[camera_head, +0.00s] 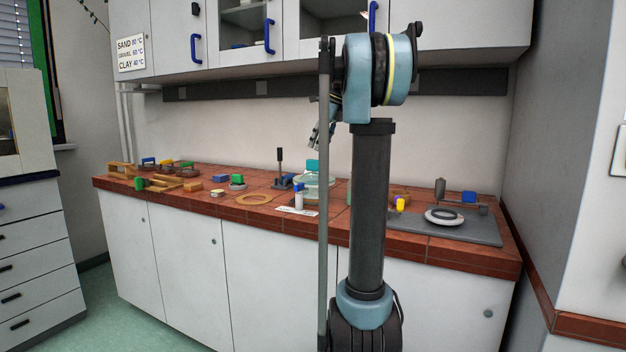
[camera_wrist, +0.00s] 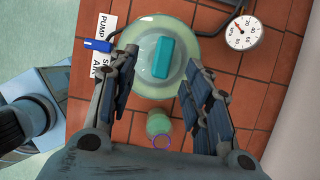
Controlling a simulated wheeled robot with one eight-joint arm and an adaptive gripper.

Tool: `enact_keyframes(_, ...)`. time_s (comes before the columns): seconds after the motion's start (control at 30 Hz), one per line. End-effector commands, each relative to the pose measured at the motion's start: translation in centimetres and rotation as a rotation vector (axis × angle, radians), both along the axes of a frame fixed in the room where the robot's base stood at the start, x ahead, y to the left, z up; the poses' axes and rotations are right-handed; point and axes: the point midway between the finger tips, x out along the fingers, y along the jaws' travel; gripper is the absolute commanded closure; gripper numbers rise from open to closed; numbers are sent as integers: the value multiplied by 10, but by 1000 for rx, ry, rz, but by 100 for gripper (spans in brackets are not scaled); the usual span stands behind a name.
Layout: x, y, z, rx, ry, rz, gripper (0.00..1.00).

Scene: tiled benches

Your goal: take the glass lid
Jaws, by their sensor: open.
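The glass lid (camera_wrist: 152,87) is a round, pale green, see-through disc with a teal block-shaped handle (camera_wrist: 162,57) on top. It is at the upper middle of the wrist view. In the head view, the lid (camera_head: 318,181) and its teal handle (camera_head: 313,165) show on the tiled bench, partly behind my arm. My gripper (camera_wrist: 162,65) is open and empty, with its fingers apart on either side of the handle in the wrist view. In the head view, my gripper (camera_head: 318,132) hangs tilted above the bench, clear of the lid.
A round dial gauge (camera_wrist: 242,33) stands to the right of the lid, and a blue-handled valve (camera_wrist: 97,45) to its left, by a "PUMP" label (camera_wrist: 106,25). A small greenish cylinder (camera_wrist: 159,124) is just below it. Wall cupboards (camera_head: 440,30) overhang the bench.

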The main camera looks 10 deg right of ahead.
Motion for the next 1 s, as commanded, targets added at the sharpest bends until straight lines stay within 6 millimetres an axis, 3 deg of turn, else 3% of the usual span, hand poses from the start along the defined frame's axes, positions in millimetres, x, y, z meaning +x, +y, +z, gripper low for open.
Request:
enact_keyframes(0.1, 4, 6, -17, 0, -1, 2, 55)
enact_keyframes(0.43, 10, 10, -39, -1, -1, 1, 55)
enact_keyframes(0.7, 21, 16, -72, -1, -1, 1, 55)
enact_keyframes(1.0, 23, 19, -81, -1, -1, 1, 55)
